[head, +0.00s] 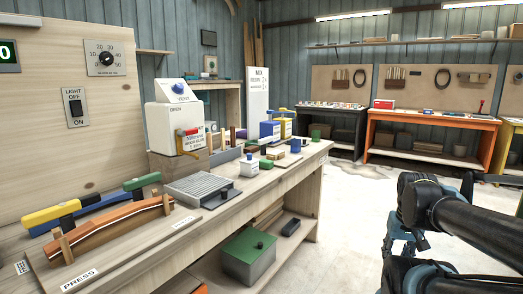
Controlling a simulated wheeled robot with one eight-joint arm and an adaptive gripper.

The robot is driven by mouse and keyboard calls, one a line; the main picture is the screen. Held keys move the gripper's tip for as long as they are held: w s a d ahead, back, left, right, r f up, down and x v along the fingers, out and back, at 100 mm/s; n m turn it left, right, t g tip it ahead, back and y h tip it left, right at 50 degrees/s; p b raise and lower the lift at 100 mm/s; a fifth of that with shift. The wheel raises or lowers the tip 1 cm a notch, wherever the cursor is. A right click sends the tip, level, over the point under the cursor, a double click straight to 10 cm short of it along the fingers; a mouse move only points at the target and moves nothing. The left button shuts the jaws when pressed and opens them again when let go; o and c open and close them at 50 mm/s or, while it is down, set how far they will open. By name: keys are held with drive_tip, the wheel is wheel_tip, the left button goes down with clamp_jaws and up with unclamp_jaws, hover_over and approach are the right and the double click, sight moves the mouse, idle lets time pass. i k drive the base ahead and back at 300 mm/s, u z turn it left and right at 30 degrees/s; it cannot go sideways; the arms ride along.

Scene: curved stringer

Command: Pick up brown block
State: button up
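A small brown block (295,146) seems to stand on the workbench's right part, among small coloured items; it is too small to make out well. A larger brown wooden block (180,166) is under the white vent box. I cannot tell which of them the task means. My black arm reaches in from the right edge, over the floor and apart from the bench. My gripper (396,250) seems to be the blue-grey part below the arm's joint, partly cut off and hidden. Its fingers cannot be made out.
The workbench (215,222) runs along the left. A curved brown wooden stringer (110,229) lies at its front, near yellow-and-blue and green-handled clamps. A grey grate (203,188) is mid-bench. Floor is clear between bench and arm.

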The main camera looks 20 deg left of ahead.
sight(252, 149)
drive_tip(key=u, duration=0.5)
drive_tip(key=i, duration=0.95)
drive_tip(key=u, duration=0.7)
